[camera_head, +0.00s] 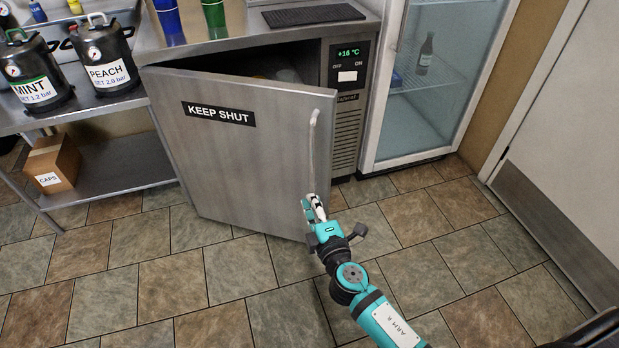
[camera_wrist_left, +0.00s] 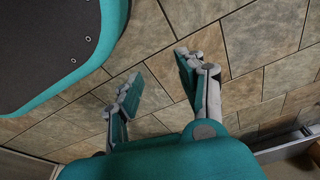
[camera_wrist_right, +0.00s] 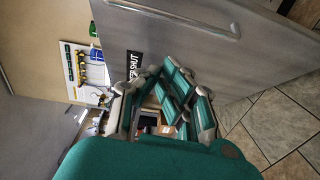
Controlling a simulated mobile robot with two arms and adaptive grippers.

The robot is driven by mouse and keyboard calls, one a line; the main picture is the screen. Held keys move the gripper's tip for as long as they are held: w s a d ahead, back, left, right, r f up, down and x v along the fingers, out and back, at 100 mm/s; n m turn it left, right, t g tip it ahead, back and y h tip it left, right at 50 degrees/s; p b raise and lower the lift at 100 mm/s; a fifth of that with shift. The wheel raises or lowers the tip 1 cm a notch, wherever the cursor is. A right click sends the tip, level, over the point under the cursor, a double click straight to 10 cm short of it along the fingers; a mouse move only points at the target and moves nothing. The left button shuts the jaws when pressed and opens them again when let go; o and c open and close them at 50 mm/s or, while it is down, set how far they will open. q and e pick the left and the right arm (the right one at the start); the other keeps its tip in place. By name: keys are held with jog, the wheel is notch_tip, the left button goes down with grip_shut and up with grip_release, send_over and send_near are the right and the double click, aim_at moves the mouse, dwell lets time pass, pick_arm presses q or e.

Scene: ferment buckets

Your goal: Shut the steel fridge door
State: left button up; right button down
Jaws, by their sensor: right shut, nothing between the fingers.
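The steel fridge door (camera_head: 230,150), labelled KEEP SHUT, stands ajar, with a dark gap along its top and its free edge swung out from the fridge body. Its vertical bar handle (camera_head: 313,140) is near the right edge; door and handle also show in the right wrist view (camera_wrist_right: 215,50). My right gripper (camera_head: 312,205) is shut and empty, close to the door's free edge below the handle; I cannot tell whether it touches. My left gripper (camera_wrist_left: 158,85) shows only in its own wrist view, open and empty above the tiled floor.
The fridge's control panel (camera_head: 347,65) reads +16 °C. A glass-door cooler (camera_head: 425,80) stands to its right. On the left, a steel shelf unit (camera_head: 120,165) holds MINT and PEACH kegs and a CAPS box (camera_head: 52,165). The tiled floor (camera_head: 160,285) before the door is clear.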

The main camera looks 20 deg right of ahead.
jog(key=w+d+r, duration=0.2)
jog(key=w, duration=1.1)
jog(key=shift+t, duration=0.3)
jog(key=shift+w+d, duration=0.1)
jog(key=shift+d, duration=0.05)
